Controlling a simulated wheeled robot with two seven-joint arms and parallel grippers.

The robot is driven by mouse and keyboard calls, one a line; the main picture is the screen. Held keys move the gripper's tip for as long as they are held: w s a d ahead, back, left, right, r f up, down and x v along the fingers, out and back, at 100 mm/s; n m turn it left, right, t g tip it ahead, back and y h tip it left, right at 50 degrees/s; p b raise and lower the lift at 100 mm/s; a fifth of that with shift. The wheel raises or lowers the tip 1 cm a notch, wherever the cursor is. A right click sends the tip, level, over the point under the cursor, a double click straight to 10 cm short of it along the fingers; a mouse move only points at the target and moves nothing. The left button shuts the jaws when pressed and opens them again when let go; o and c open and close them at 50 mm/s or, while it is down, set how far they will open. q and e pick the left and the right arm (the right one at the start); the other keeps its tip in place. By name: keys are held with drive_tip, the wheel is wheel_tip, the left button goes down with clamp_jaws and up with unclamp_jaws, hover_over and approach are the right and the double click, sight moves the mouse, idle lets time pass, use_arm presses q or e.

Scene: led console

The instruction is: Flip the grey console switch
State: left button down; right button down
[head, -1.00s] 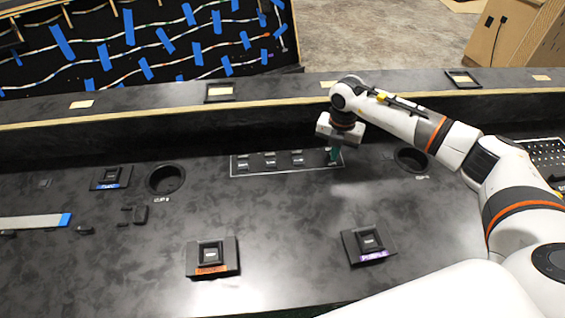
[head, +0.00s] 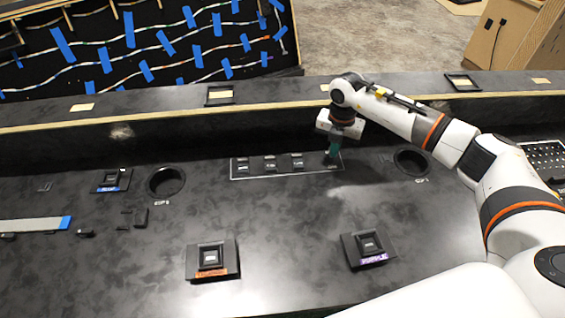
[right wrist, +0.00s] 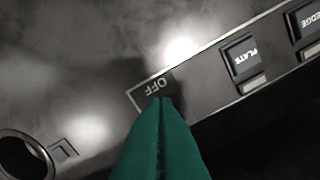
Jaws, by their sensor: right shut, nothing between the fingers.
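A dark switch panel (head: 245,174) with a thin light outline lies on the console in the head view. It carries several small labelled switches. My right gripper (head: 332,157) points down at the panel's right end. Its green fingers are shut together and empty. In the right wrist view the fingertips (right wrist: 161,101) are over the end switch, beside an "OFF" marking (right wrist: 157,84). They hide most of that switch, so I cannot tell its position or whether they touch it. Neighbouring switch "PLATE" (right wrist: 243,58) shows in the wrist view. My left gripper is not in view.
A round black cup recess (head: 412,162) lies right of the panel and another (head: 166,181) left of it. Boxed buttons with orange (head: 212,259) and purple (head: 368,249) labels stand in front. A raised ledge (head: 300,98) runs behind. The middle surface is clear.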

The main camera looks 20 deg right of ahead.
drive_tip(key=r+p, duration=0.1)
drive_tip(key=r, duration=0.1)
drive_tip(key=r+p, duration=0.1)
drive_tip(key=r, duration=0.1)
drive_tip(key=r+p, duration=0.1)
drive_tip(key=p, duration=0.1)
drive_tip(key=shift+s+r, duration=0.35)
drive_tip(key=shift+r, duration=0.05)
drive_tip(key=shift+s+f, duration=0.1)
